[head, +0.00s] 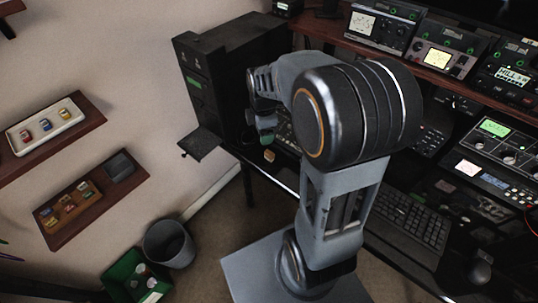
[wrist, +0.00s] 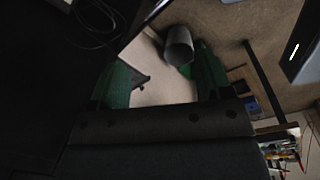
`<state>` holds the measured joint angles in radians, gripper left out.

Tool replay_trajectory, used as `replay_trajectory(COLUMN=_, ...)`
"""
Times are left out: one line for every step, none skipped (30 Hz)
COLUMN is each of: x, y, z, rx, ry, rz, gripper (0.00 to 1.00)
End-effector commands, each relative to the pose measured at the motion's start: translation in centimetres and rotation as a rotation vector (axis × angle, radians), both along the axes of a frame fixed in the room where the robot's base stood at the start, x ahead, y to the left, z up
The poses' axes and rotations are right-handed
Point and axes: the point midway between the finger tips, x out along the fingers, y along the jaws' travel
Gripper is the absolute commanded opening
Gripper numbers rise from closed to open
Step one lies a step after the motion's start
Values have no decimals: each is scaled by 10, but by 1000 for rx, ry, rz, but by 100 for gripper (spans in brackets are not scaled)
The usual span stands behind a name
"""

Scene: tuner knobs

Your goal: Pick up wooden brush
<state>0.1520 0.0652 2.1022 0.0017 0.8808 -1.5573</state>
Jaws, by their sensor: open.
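A small tan, wooden-looking piece (head: 269,155) lies on the dark desk near its left end in the head view. It may be the wooden brush, but it is too small to tell. My gripper (head: 266,130) hangs just above and behind it in the picture, apart from it, with green fingers. In the wrist view my gripper (wrist: 162,78) has its green fingers spread wide with nothing between them up close. I cannot make out a brush in the wrist view.
A black cabinet (head: 222,80) with an open flap (head: 200,144) stands left of my gripper. Radio units (head: 440,55) line the shelf above the desk, and a keyboard (head: 412,222) lies to the right. A grey bin (head: 168,245) and green crate (head: 128,275) stand on the floor.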

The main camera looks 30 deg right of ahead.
Motion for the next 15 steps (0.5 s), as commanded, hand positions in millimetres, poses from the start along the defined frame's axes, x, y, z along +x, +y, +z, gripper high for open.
replay_trajectory(x=9, y=-8, z=-11, rx=-6, ry=24, rz=97, gripper=72)
replay_trajectory(x=13, y=-11, z=-16, rx=-9, ry=35, rz=158, gripper=72)
replay_trajectory(x=19, y=-15, z=-22, rx=-12, ry=45, rz=233, gripper=72)
replay_trajectory(x=22, y=-18, z=-27, rx=-14, ry=54, rz=284, gripper=72)
replay_trajectory(x=25, y=-21, z=-31, rx=-15, ry=61, rz=331, gripper=72)
replay_trajectory(x=29, y=-24, z=-36, rx=-15, ry=68, rz=387, gripper=72)
replay_trajectory(x=31, y=-26, z=-39, rx=-16, ry=74, rz=425, gripper=72)
replay_trajectory(x=33, y=-28, z=-42, rx=-16, ry=78, rz=459, gripper=72)
replay_trajectory(x=35, y=-30, z=-46, rx=-16, ry=84, rz=497, gripper=72)
replay_trajectory(x=36, y=-31, z=-49, rx=-15, ry=86, rz=521, gripper=72)
replay_trajectory(x=38, y=-32, z=-52, rx=-15, ry=89, rz=541, gripper=72)
replay_trajectory(x=38, y=-33, z=-57, rx=-14, ry=93, rz=562, gripper=72)
replay_trajectory(x=39, y=-34, z=-61, rx=-13, ry=95, rz=573, gripper=72)
replay_trajectory(x=39, y=-34, z=-66, rx=-12, ry=97, rz=582, gripper=72)
replay_trajectory(x=39, y=-35, z=-73, rx=-12, ry=98, rz=591, gripper=72)
